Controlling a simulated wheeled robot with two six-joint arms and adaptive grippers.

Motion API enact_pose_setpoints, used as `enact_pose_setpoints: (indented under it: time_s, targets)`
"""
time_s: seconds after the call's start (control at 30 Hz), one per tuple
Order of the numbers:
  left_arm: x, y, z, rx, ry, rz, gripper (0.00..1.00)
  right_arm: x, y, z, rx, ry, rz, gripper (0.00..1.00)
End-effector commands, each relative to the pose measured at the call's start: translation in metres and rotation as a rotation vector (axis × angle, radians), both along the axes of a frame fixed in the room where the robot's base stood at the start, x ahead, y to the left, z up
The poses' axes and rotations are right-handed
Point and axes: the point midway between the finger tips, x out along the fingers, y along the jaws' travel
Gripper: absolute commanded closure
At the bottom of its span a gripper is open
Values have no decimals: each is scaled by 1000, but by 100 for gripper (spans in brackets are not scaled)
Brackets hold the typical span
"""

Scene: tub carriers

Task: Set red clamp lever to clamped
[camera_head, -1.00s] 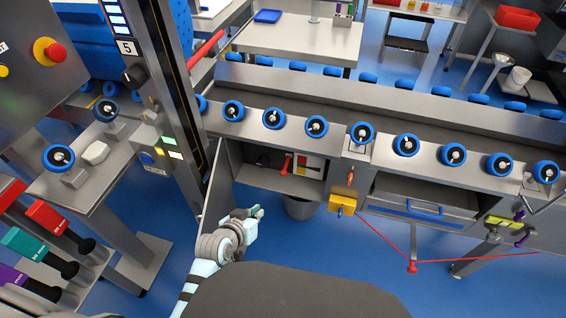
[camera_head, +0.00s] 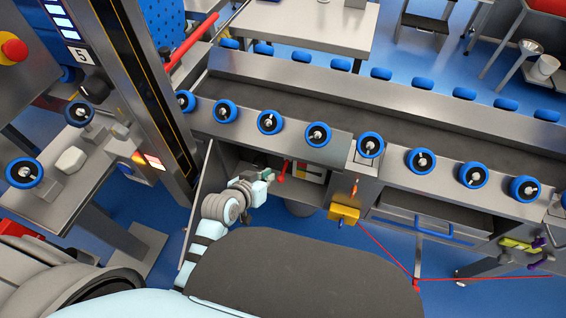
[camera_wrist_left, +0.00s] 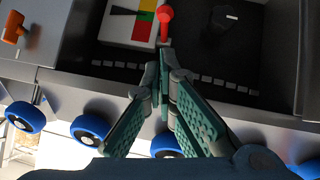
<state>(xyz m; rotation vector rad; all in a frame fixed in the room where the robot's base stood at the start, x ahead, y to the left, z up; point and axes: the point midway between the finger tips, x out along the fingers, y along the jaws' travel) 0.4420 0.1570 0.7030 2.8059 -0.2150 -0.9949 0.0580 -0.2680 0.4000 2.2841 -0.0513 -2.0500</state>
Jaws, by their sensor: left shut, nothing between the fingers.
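A red lever with a round knob (camera_head: 282,172) is inside the open compartment under the conveyor. It also shows in the left wrist view (camera_wrist_left: 165,14), beside a white panel with green, yellow and red fields. My left gripper (camera_head: 269,175) reaches into the compartment mouth, just left of the lever. In the left wrist view, its fingertips (camera_wrist_left: 165,62) meet with nothing between them, close to the lever's stem. I cannot tell whether they touch it. The lever's base is partly hidden. My right gripper is not in view.
A colour-marked panel (camera_head: 308,173) sits beside the lever. An orange handle (camera_head: 354,189) and a yellow block (camera_head: 343,214) are right of the compartment. Its open door (camera_head: 200,190) stands at the left. Blue rollers (camera_head: 318,134) line the conveyor edge above.

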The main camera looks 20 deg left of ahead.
Motion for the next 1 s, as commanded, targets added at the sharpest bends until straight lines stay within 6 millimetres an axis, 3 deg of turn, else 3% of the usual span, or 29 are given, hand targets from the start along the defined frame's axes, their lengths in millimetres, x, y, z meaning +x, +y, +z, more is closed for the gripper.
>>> enact_pose_setpoints:
  time_s: [0.13, 0.27, 0.7, 1.0]
  targets:
    - [0, 1, -1, 0, -1, 2, 100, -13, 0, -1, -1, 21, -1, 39]
    - [7, -1, -7, 0, -1, 2, 100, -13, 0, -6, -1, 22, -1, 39]
    - [67, -16, -56, 0, 0, -1, 100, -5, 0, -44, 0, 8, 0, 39]
    - [77, -19, -62, 1, 0, -1, 100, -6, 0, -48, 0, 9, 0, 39]
